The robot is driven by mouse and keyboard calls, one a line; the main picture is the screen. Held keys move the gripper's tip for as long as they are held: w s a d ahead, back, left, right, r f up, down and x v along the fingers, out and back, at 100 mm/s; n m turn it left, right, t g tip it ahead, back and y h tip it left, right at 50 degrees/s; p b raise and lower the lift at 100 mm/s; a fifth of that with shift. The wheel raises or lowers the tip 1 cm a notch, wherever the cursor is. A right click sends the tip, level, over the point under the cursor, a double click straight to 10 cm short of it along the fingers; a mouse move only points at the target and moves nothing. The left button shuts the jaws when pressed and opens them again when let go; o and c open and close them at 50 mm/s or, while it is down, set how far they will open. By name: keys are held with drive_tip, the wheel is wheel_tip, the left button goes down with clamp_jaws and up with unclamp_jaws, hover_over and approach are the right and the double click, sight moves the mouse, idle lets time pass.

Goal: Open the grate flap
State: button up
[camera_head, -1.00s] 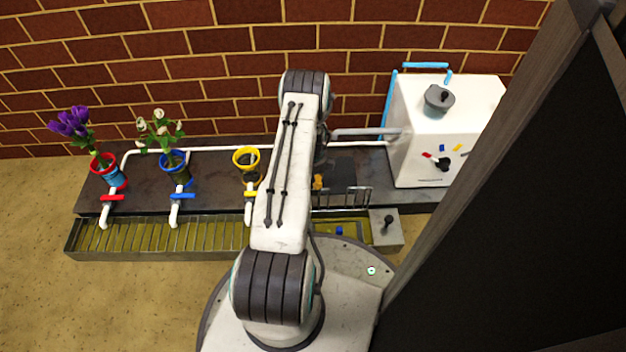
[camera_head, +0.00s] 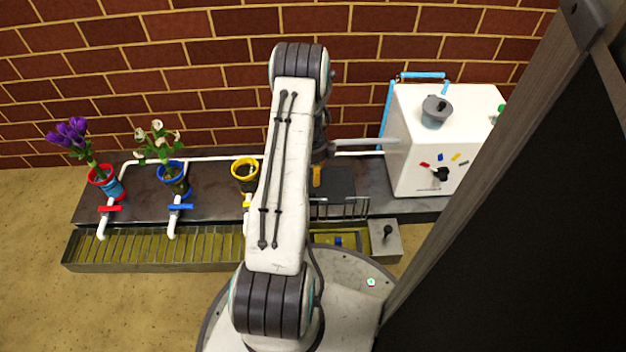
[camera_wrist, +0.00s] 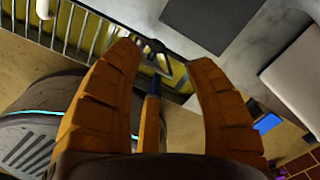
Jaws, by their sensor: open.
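The grate flap (camera_head: 342,208) is a short set of metal bars that appears to stand raised at the right end of the drain trough in the head view. Below it the yellow trough floor shows, with a small blue object (camera_head: 339,241) on it. My gripper (camera_head: 317,177) shows as an orange finger beside my arm, above and left of the flap. In the wrist view my gripper (camera_wrist: 165,55) is open, its orange fingers wide apart. I cannot tell whether anything touches the fingers.
The trough's remaining grate (camera_head: 150,247) runs left. Flower pots in red (camera_head: 107,182), blue (camera_head: 174,178) and yellow (camera_head: 245,170) stand on the dark bench behind. A grey box with a black lever (camera_head: 387,234) is right of the flap; a white machine (camera_head: 447,140) stands behind right.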

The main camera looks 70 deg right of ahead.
drive_tip(key=shift+w+r, duration=0.1)
drive_tip(key=shift+r, duration=0.55)
idle(0.3)
drive_tip(key=w+a+r+n+p, duration=0.4)
drive_tip(key=w+r+p, duration=0.1)
drive_tip(key=r, duration=0.5)
drive_tip(key=w+a+r+n+p, duration=0.4)
drive_tip(key=w+r+n, duration=0.1)
drive_tip(key=r, duration=0.6)
drive_tip(key=w+a+r+n+p, duration=0.4)
drive_tip(key=w+r+p, duration=0.1)
drive_tip(key=r, duration=0.5)
drive_tip(key=w+a+r+n+t+p, duration=0.1)
drive_tip(key=w+a+r+n+p, duration=0.1)
drive_tip(key=a+r+n+p, duration=0.55)
drive_tip(key=w+a+r+n+t+p, duration=0.1)
drive_tip(key=a+r+n+p, duration=0.3)
drive_tip(key=a+r, duration=0.65)
drive_tip(key=s+a+r+n+p, duration=0.3)
drive_tip(key=a+r+n+p, duration=0.2)
drive_tip(key=r, duration=0.2)
drive_tip(key=s+a+r+n+t+p, duration=0.1)
drive_tip(key=s+a+r+n+p, duration=0.3)
drive_tip(key=r, duration=0.4)
drive_tip(key=s+a+r+n+p, duration=0.4)
drive_tip(key=a+r+n+p, duration=0.1)
drive_tip(key=a+r+n, duration=0.1)
drive_tip(key=shift+r+n+p, duration=0.35)
drive_tip(key=shift+r+n, duration=0.2)
drive_tip(key=shift+r, duration=0.15)
